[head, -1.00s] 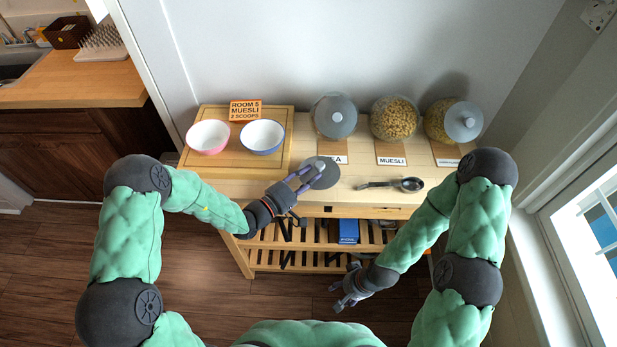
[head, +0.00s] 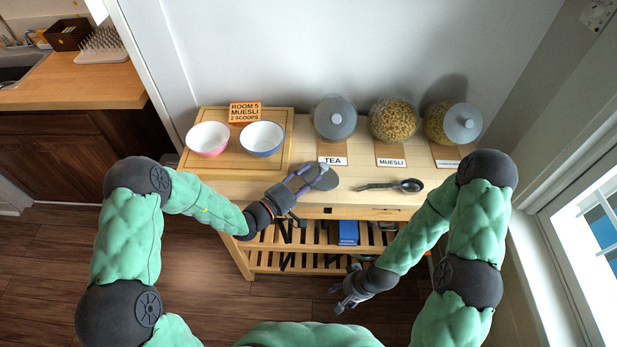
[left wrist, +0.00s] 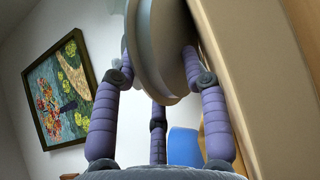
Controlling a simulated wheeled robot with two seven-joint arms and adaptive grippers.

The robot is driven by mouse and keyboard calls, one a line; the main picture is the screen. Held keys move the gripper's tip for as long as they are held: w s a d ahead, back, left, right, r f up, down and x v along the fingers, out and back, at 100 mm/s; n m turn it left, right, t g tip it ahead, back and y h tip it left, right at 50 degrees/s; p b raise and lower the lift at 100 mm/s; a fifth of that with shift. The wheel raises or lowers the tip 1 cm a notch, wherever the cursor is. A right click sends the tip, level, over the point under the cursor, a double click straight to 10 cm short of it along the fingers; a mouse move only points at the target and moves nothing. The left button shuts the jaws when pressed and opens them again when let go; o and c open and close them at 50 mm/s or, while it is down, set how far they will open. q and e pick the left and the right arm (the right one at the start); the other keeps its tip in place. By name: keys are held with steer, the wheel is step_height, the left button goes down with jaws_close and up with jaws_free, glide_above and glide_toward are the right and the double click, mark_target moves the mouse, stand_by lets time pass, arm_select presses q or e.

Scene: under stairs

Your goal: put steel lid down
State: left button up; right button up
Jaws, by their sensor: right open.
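The steel lid (head: 322,178), a grey disc with a knob, is at the front of the wooden table's top, just below the TEA label. My left gripper (head: 306,178) reaches it from the left. In the left wrist view the purple fingers close around the lid (left wrist: 160,45), with the tan tabletop close beside it. I cannot tell whether the lid touches the wood. My right gripper (head: 343,295) is open and empty, low in front of the table. The middle jar (head: 394,120), behind the MUESLI label, is lidless and full of muesli.
A tea jar (head: 335,119) and a right jar (head: 440,124) carry grey lids. A black scoop (head: 391,186) lies right of the steel lid. A pink bowl (head: 208,139) and a blue-rimmed bowl (head: 262,138) stand on a board (head: 231,166) with an orange sign (head: 245,111).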

arm_select(q)
steer(key=p+v, duration=0.1)
steer(key=v, duration=1.1)
steer(key=shift+r, duration=0.15)
steer(key=o, duration=1.1)
steer(key=shift+o, duration=0.2)
steer(key=shift+s+a, duration=0.1)
steer(key=v, duration=1.1)
steer(key=shift+s+a, duration=0.25)
steer(key=shift+s, duration=0.1)
steer(key=shift+r, duration=0.1)
